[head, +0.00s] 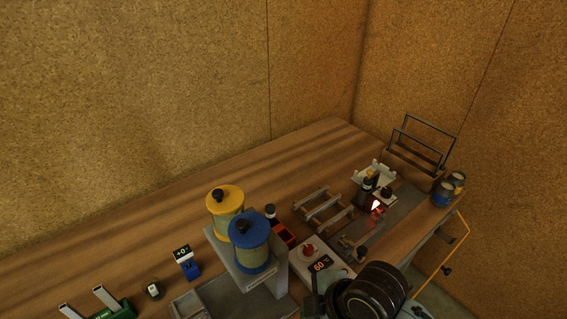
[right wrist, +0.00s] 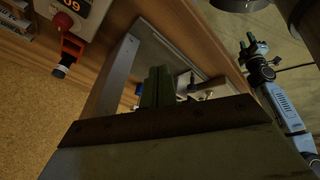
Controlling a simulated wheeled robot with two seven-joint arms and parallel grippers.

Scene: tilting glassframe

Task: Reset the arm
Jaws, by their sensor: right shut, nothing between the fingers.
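My right gripper (right wrist: 157,86) shows in the right wrist view as a pair of greenish fingers close together, shut and empty. In the head view my dark right wrist is at the bottom right, over the front edge of the workbench (head: 320,140); its fingertips are hard to make out there. In the right wrist view a blue-grey arm at the right, which looks like my left arm, ends in a small left gripper (right wrist: 254,48) with greenish tips, too small to read as open or shut. The left arm is not in the head view.
A grey stand (head: 270,278) holds a yellow-lidded canister (head: 224,200) and a blue-lidded canister (head: 250,240). A white box with a lit display (head: 320,264) sits near my right wrist. Wooden rails (head: 324,206), a black wire frame (head: 420,145) and blue tins (head: 443,193) stand farther right.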

